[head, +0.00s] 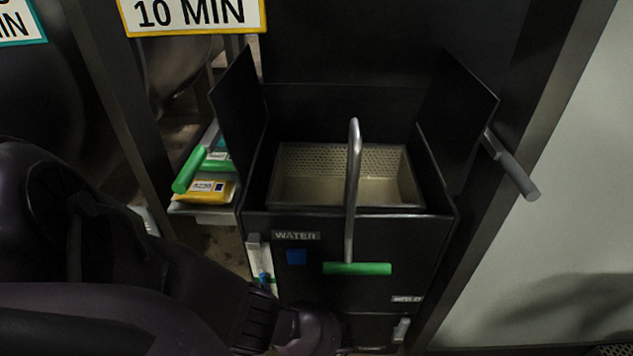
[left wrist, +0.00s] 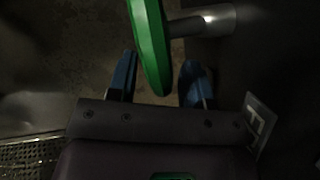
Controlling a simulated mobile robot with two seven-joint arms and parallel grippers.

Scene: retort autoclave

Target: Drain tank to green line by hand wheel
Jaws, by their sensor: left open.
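A green hand wheel (left wrist: 150,45) on a metal shaft (left wrist: 205,20) shows nearly edge-on in the left wrist view. My left gripper (left wrist: 159,65) is open, with its blue fingers on either side of the wheel's near rim. I cannot tell whether they touch it. In the head view my left arm reaches down at lower left, and its fingers and the hand wheel are hidden. A narrow white level gauge (head: 254,252) stands on the black cabinet front left of the WATER label (head: 296,236). Blue and a small green mark show low on it. My right gripper is not in view.
The black cabinet (head: 350,225) has an open top with a perforated basket (head: 348,186) inside. A bent metal rod with a green handle (head: 357,268) crosses its front. A side shelf (head: 215,211) holds a yellow packet (head: 205,190). A grey-handled lever (head: 518,176) projects at right.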

